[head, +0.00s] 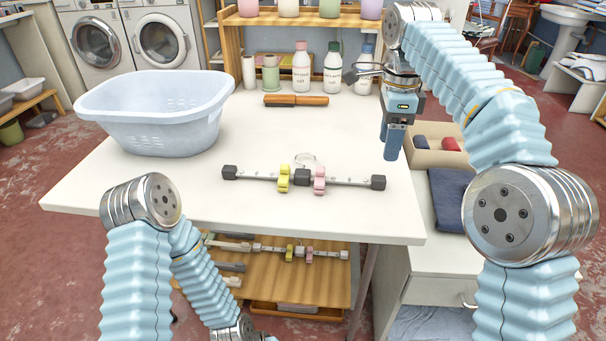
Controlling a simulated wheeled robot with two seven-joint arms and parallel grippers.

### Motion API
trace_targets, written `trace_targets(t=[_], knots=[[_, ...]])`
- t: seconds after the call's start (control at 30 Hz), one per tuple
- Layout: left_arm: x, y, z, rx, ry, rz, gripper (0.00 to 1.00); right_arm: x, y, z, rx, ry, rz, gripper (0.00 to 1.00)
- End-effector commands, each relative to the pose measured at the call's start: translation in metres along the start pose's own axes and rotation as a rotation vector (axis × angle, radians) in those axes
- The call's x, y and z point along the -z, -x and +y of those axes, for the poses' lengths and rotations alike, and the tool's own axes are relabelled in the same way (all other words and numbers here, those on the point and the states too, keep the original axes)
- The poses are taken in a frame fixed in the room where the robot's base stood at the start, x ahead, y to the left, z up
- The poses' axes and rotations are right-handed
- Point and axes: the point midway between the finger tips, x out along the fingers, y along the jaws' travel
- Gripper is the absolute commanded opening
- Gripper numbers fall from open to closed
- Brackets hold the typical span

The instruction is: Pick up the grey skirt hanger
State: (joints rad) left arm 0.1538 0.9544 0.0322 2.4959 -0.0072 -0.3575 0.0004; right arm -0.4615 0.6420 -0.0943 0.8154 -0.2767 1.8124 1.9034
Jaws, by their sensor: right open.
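The grey skirt hanger (346,181) lies flat on the white table, roughly level across the picture. It has a thin metal bar, dark grey end blocks, a dark grey middle block, and a yellow and a pink clip; a pale ring shows behind its middle. My right gripper (391,147) points down above the table's right part, behind and to the right of the hanger's right end. It is open, empty and apart from the hanger. My left arm bends down at the front left, and its gripper is out of the picture.
A pale blue laundry basket (155,108) stands at the table's left. Several bottles (301,68) and a brown-handled tool (296,100) are at the back. A similar hanger (270,248) lies on the wooden shelf below. An open box (437,158) is at right. The table's front is clear.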

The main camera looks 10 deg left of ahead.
Motion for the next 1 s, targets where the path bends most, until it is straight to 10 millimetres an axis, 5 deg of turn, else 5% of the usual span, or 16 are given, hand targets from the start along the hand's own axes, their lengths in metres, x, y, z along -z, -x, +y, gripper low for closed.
trace_targets(t=[0.67, 0.97, 1.0], knots=[[0.000, 0.000, 0.000, 0.000, 0.000, 0.000, 0.48, -0.005, -0.091, -0.007, -0.002, 0.001, -0.001, 0.57], [0.000, 0.000, 0.000, 0.000, 0.000, 0.000, 0.48, -0.006, -0.097, -0.008, 0.000, 0.000, -0.001, 0.57], [0.000, 0.000, 0.000, 0.000, 0.000, 0.000, 0.48, -0.006, -0.097, -0.008, 0.001, 0.000, -0.001, 0.51]])
